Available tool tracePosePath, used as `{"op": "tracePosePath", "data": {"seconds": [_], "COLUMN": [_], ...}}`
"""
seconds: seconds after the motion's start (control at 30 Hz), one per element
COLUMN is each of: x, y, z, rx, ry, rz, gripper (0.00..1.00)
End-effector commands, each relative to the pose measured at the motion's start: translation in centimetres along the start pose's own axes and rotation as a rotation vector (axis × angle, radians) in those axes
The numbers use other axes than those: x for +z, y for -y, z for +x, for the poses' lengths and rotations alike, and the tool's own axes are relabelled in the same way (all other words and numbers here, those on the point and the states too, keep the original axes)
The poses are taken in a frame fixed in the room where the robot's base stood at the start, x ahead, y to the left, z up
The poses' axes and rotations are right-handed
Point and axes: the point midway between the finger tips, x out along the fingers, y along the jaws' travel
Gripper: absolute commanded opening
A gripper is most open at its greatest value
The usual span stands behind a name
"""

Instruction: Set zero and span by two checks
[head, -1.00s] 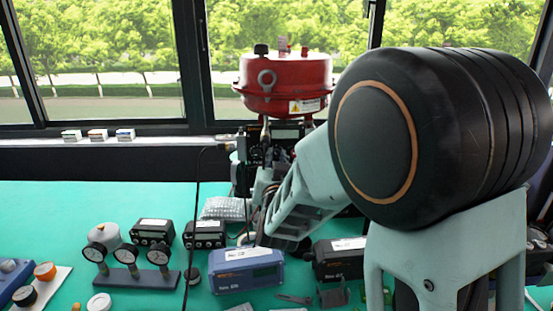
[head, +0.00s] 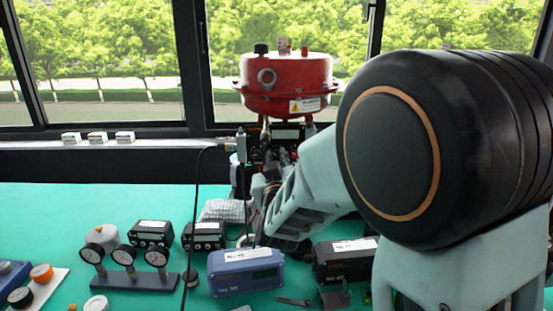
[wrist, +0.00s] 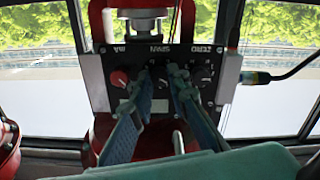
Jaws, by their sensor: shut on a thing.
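The valve positioner is a dark panel (wrist: 100,82) under the red actuator (head: 287,84). Marks and part of a dark control show under ZERO (wrist: 207,75).
A blue boxed unit (head: 245,271), dark units (head: 153,233) and a stand of gauges (head: 138,281) sit on the green bench (head: 60,215). A black cable (head: 196,220) hangs down in front. A cable plug (wrist: 258,77) enters the positioner's side.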

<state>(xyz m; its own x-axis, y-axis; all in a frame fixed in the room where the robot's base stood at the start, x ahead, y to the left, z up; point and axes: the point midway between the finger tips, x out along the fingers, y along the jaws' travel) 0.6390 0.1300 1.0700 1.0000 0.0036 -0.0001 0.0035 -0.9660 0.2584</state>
Motion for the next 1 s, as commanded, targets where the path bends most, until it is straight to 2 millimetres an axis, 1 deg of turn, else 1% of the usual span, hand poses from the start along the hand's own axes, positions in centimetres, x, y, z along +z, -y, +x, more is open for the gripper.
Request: {"op": "tracePosePath", "data": {"seconds": [0.3, 0.33, 0.37, 0.4, 0.67, 0.77, 0.83, 1.0], "x": [-0.1, -0.1, -0.1, -0.1, 0.0, 0.0, -0.1, -0.1], "y": [0.0, 0.0, 0.0, 0.0, 0.0, 0.0, 0.1, 0.1], "z": [0.0, 0.0, 0.0, 0.0, -0.1, -0.7, -1.5, -4.4], "rx": [0.000, 0.000, 0.000, 0.000, 0.000, -0.001, -0.002, -0.002], "ry": [-0.001, -0.001, -0.001, -0.001, 0.000, 0.000, 0.000, 0.000], "rz": [-0.001, -0.001, -0.001, -0.001, 0.000, 0.000, 0.001, 0.000], "gripper": [0.00, 0.18, 0.21, 0.23, 0.23, 0.23, 0.23, 0.23]}}
